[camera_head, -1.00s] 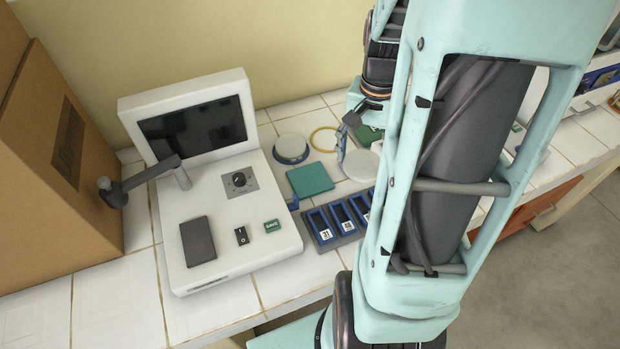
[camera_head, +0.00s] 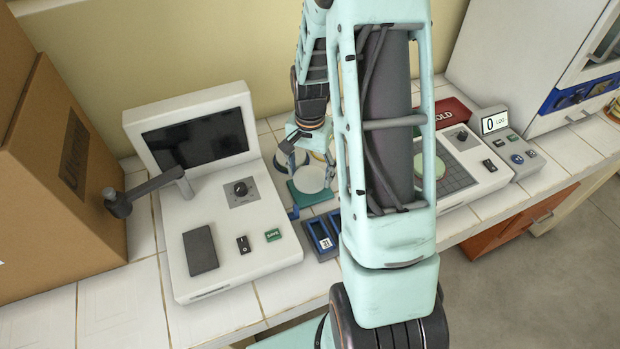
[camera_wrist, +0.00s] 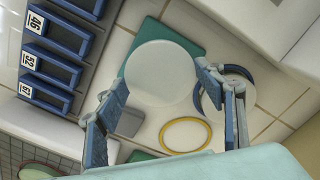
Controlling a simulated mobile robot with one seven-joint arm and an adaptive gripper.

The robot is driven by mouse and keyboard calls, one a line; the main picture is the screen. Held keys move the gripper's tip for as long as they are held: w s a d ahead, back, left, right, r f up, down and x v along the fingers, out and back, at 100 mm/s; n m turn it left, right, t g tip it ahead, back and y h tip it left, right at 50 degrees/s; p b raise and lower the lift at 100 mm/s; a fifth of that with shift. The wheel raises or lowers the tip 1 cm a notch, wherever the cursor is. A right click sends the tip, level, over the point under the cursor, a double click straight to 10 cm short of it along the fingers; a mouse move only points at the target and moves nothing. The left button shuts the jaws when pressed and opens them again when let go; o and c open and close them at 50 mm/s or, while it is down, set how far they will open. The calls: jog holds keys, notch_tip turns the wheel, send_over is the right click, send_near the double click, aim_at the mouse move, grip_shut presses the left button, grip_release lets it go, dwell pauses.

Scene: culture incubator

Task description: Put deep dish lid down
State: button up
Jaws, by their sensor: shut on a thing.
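The deep dish lid, a round off-white disc (camera_wrist: 160,72), is between the fingers of my gripper (camera_wrist: 157,88) in the wrist view. My gripper is shut on the lid's edge from two sides. In the head view the lid (camera_head: 313,178) shows below my gripper (camera_head: 308,158), partly over the teal square mat (camera_head: 304,198). The mat (camera_wrist: 190,34) is partly hidden by the lid in the wrist view. I cannot tell whether the lid touches the mat. A blue-rimmed round dish (camera_wrist: 238,72) lies beside the right finger, partly hidden by it.
A yellow ring (camera_wrist: 163,134) lies close to the gripper. Blue numbered slots (camera_wrist: 50,68) stand at the left of the wrist view. A white console with a screen (camera_head: 215,235) is left of the arm; a cardboard box (camera_head: 65,170) stands farther left.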

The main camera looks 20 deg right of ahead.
aim_at(310, 178)
jog(key=shift+f, duration=1.55)
jog(key=shift+f, duration=0.2)
jog(key=o, duration=1.1)
jog(key=shift+c, duration=0.2)
jog(key=shift+r, duration=0.15)
notch_tip(310, 178, up, 12)
